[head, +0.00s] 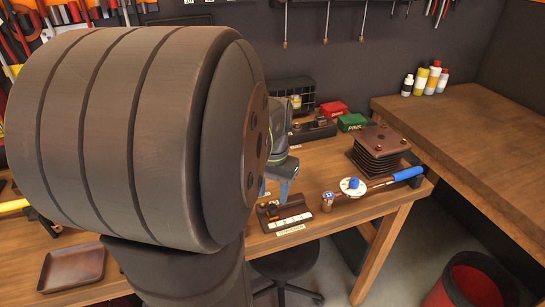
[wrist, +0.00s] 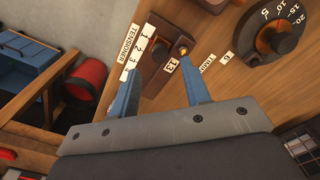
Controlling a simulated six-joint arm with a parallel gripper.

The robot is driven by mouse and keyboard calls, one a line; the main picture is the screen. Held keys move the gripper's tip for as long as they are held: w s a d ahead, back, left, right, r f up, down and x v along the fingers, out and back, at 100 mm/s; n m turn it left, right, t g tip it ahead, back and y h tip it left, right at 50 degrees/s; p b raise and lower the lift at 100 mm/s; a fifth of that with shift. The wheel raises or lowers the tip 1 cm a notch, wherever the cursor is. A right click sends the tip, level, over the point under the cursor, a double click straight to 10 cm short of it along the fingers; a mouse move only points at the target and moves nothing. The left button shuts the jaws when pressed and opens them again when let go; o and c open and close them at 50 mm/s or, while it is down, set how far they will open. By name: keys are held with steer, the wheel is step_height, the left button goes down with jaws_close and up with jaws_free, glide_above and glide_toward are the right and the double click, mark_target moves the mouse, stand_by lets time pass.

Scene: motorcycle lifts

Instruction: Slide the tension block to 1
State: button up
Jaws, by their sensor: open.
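The tensioner is a dark brown base (wrist: 152,88) on the wooden bench, with a white strip (wrist: 133,52) marked TENSIONER, 1, 2, 3 along its side. The darker tension block (wrist: 179,43) is on this base, beside a yellow-tipped round part; I cannot tell exactly which number it is at. My gripper (wrist: 158,66) is open, its two blue fingers apart over the tensioner, with nothing visibly held. In the head view the tensioner base (head: 299,209) and its strip (head: 291,222) lie below and right of my gripper (head: 277,187), which my own arm partly hides.
A dark dial (wrist: 277,38) with white numbers is right of the tensioner in the wrist view. In the head view a round white gauge with a blue knob (head: 352,186), a blue-handled bar (head: 405,174) and a stack of plates (head: 378,148) stand to the right. A red bin (head: 465,285) is on the floor.

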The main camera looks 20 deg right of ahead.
mark_target(272, 206)
step_height(272, 206, up, 13)
steer(key=shift+f, duration=0.1)
stand_by(0.4)
step_height(272, 206, down, 17)
steer(key=shift+f, duration=0.2)
stand_by(0.4)
steer(key=shift+r, duration=0.15)
